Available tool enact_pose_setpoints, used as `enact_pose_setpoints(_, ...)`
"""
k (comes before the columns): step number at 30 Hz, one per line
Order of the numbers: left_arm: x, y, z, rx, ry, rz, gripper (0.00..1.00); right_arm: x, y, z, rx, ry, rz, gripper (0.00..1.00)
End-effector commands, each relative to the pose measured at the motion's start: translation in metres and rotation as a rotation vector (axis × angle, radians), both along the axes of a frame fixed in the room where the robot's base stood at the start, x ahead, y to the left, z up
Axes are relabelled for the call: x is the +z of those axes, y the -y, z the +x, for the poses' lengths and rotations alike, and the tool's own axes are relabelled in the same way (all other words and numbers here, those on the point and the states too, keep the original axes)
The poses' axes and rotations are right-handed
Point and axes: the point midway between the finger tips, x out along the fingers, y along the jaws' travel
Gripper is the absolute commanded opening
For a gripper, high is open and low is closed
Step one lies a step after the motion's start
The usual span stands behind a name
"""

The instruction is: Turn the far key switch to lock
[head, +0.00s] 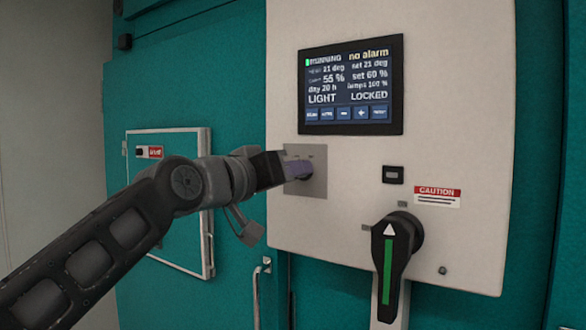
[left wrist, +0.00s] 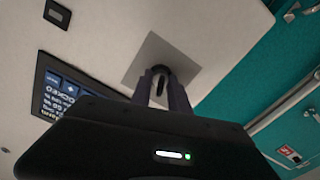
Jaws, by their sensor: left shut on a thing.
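The key switch's grey square plate (head: 318,184) is on the pale control panel, below the display. The plate also shows in the left wrist view (left wrist: 150,48). My left gripper (head: 301,169) reaches in from the left, its fingertips at the plate. In the left wrist view both fingers (left wrist: 162,84) stand on either side of the dark key (left wrist: 161,80), shut on it. The gripper covers most of the switch in the head view, so the key's angle and its marks cannot be read well. My right gripper is not in view.
The display (head: 350,85) reads "no alarm", "LIGHT" and "LOCKED". A black rotary handle (head: 391,250) with a green stripe juts out at lower right, below a small black switch (head: 393,175) and a caution label (head: 437,196). A white-framed hatch (head: 208,240) is at left on the teal wall.

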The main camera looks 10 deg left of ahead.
Motion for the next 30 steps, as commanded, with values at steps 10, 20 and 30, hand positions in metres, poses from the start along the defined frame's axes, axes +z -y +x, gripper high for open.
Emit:
enact_pose_setpoints(10,-0.0006,-0.0005,0.0004,0.000,-0.060,-0.146,0.00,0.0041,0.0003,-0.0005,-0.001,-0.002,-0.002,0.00)
enact_pose_setpoints(20,-0.0009,-0.0004,0.0004,0.001,-0.068,-0.167,0.00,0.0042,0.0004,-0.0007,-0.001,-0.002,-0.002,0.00)
enact_pose_setpoints(30,-0.0007,-0.0003,0.0003,0.001,-0.067,-0.166,0.28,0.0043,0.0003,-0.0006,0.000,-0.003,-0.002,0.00)
